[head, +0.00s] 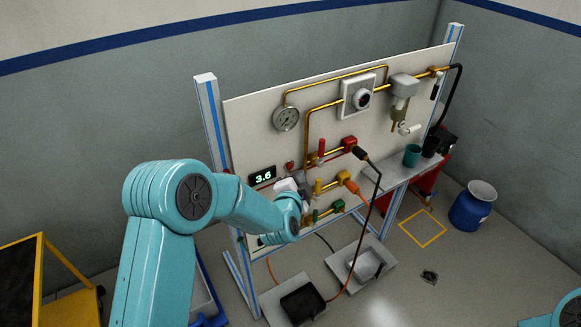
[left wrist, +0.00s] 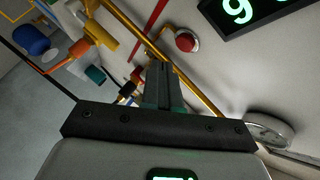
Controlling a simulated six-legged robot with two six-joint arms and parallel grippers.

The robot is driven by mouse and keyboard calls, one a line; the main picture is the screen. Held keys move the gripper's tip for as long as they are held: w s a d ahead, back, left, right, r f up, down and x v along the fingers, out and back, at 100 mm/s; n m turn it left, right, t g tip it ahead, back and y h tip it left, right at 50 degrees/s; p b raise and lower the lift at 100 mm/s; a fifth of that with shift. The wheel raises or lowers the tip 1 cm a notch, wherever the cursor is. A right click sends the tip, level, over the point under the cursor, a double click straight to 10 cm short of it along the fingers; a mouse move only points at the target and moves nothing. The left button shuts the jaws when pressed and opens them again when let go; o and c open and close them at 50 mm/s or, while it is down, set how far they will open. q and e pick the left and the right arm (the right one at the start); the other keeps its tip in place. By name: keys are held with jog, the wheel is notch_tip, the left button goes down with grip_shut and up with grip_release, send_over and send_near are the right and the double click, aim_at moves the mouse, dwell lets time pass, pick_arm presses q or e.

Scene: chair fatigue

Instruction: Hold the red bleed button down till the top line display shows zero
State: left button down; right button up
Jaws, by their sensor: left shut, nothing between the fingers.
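The top line display (head: 263,177) is a black box at the panel's left, reading 3.6 in green. Part of it shows turned around in the left wrist view (left wrist: 245,12). The red bleed button (left wrist: 187,40) is a round red cap beside the display in the left wrist view. It shows small in the head view (head: 290,166). My left gripper (left wrist: 160,66) is shut and empty, its fingertips in front of the panel close to the button but appearing to one side of it. Touching is not visible. My right gripper is not in view.
The upright panel (head: 240,125) carries brass pipes, a round gauge (head: 286,118), and red, yellow and green valves. A black plug (head: 361,153) with a cable sits right of the red valve. A shelf (head: 395,172) with a teal cup (head: 412,155) and floor trays stand nearby.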

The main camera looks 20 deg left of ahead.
aim_at(290, 166)
pick_arm(q)
jog(key=shift+w+a, duration=0.4)
jog(key=shift+a, duration=0.15)
dwell(1.7)
jog(key=shift+w+a+b, duration=0.25)
jog(key=shift+a+b, duration=0.05)
jog(key=shift+b, duration=0.05)
